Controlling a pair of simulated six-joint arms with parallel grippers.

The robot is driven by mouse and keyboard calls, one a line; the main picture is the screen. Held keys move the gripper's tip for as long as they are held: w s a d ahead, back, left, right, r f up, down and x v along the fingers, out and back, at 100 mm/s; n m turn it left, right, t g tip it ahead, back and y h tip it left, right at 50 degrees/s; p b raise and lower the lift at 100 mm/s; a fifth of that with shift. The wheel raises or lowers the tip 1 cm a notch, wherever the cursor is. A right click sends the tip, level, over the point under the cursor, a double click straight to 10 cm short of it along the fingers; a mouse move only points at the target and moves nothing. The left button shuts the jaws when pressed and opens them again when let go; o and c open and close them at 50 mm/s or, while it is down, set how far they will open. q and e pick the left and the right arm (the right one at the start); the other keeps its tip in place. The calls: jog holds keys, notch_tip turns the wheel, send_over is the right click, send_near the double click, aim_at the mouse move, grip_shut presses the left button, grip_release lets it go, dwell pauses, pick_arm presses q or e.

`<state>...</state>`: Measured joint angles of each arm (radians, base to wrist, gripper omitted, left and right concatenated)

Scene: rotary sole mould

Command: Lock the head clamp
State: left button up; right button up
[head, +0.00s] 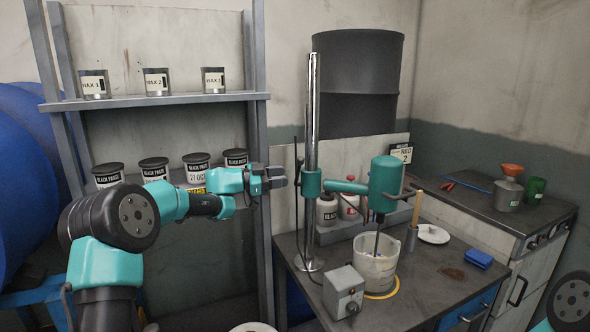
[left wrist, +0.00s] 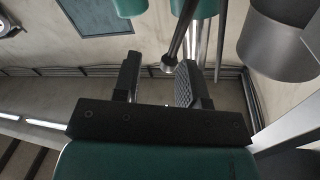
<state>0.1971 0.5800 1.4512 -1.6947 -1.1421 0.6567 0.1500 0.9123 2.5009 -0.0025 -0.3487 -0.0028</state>
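The mixer head (head: 384,182) is teal and hangs on an arm from a teal clamp collar (head: 312,183) around a tall chrome column (head: 313,110). A thin dark rod (head: 297,160) stands just left of the column. My left gripper (head: 279,177) is level with the collar, a little to its left. In the left wrist view its two fingers (left wrist: 158,80) are apart. My right gripper is out of view.
A pale bucket (head: 375,270) stands under the mixer head, with a grey control box (head: 344,290) in front. Bottles (head: 327,208) stand behind the column. A shelf rack (head: 160,100) with tins is at left. A blue block (head: 478,258) lies on the bench at right.

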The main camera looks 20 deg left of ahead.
aim_at(299, 168)
pick_arm(q)
jog(key=shift+w+a+r+m+g, duration=0.3)
jog(key=shift+w+a+r+g, duration=0.3)
jog(key=shift+a+r, duration=0.3)
jog(key=shift+w+d, duration=0.1)
jog(key=shift+d, duration=0.05)
jog(key=shift+x, duration=3.65)
jog(key=shift+c, duration=0.3)
grip_shut()
